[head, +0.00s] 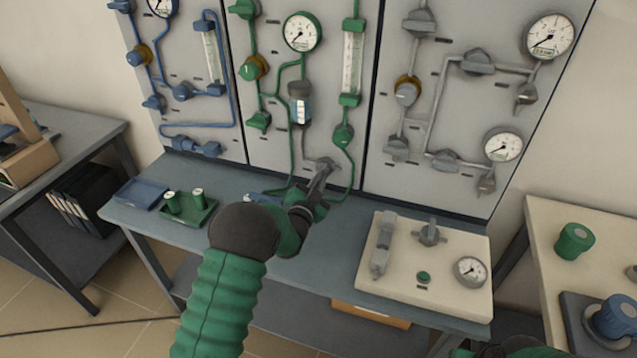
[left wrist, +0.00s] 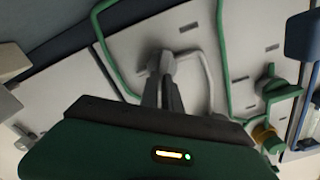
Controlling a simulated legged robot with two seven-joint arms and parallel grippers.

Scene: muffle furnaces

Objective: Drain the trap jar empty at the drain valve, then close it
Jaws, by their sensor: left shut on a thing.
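The trap jar (head: 300,109) hangs on the middle, green-piped panel, under a dark cap. It shows pale and blue parts; how much liquid is in it I cannot tell. A grey pipe runs down from it to the grey drain valve (head: 326,163) low on the panel. My left gripper (head: 319,180) reaches up to this valve and is shut on it. In the left wrist view the fingers (left wrist: 168,90) close on the grey valve (left wrist: 162,62); they partly hide it, so its exact turn is unclear.
A blue tray (head: 140,194) and a green tray (head: 190,215) with small containers sit left on the bench. A cream gauge box (head: 425,275) stands right. Side panels carry blue and grey piping. Bench space between green tray and gauge box is mostly behind my arm.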

